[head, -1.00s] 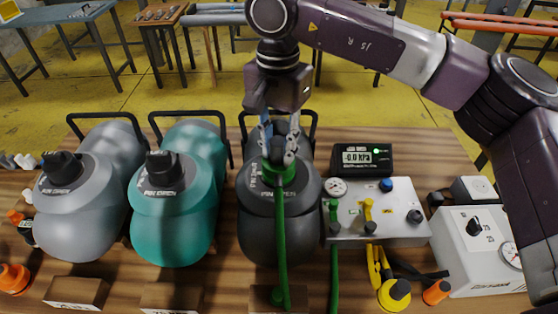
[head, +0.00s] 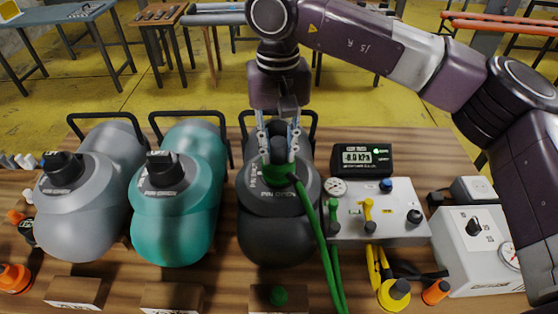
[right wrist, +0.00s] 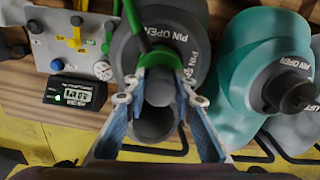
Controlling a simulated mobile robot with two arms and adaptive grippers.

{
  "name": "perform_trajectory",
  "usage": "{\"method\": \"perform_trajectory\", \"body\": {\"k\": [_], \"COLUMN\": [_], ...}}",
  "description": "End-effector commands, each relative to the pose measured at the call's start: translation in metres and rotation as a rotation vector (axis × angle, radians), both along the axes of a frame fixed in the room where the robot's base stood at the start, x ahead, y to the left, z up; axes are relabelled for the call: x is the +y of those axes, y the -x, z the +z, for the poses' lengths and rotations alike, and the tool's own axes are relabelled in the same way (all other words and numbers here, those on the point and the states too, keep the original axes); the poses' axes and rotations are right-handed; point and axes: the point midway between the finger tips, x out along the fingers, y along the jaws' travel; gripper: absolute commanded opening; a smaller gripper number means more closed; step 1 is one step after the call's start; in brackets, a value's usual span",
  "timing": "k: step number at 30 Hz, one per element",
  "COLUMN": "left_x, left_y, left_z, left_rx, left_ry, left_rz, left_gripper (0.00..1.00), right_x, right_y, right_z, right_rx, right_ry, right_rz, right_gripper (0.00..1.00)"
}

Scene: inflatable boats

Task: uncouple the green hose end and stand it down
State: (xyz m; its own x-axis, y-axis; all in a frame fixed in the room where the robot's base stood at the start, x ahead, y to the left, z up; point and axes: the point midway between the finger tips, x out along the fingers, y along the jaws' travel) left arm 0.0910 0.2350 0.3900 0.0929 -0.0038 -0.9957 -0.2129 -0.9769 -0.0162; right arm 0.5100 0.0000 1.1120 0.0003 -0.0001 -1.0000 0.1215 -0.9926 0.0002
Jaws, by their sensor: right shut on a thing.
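The green hose end (head: 278,173) is at the valve on top of the dark grey tube (head: 278,225). My right gripper (head: 279,158) comes down from above and is shut on it. In the right wrist view the green hose end (right wrist: 157,57) sits between the fingertips (right wrist: 160,75). I cannot tell whether it is seated in the valve or just clear of it. The green hose (head: 320,235) runs from it down to the right. My left gripper is not in view.
A teal tube (head: 172,225) and a light grey tube (head: 85,225) lie to the left. A valve panel (head: 385,225) and a pressure display (head: 362,158) are to the right.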

Motion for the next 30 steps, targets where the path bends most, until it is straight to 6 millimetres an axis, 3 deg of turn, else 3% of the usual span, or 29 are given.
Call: {"method": "perform_trajectory", "body": {"k": [12, 22, 30], "left_x": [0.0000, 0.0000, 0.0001], "left_y": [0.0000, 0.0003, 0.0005], "left_z": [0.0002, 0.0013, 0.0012], "left_rx": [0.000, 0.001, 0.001], "left_ry": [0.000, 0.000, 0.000], "left_rz": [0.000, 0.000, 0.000], "left_gripper": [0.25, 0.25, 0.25], "right_x": [0.0001, 0.0001, 0.0002], "right_y": [0.0001, 0.0004, 0.0004], "right_z": [-0.0003, -0.0003, -0.0004], "right_rx": [0.000, 0.001, 0.001], "right_ry": [0.000, 0.000, 0.000], "right_rz": [0.085, 0.399, 0.422], "right_gripper": [0.00, 0.00, 0.00]}}
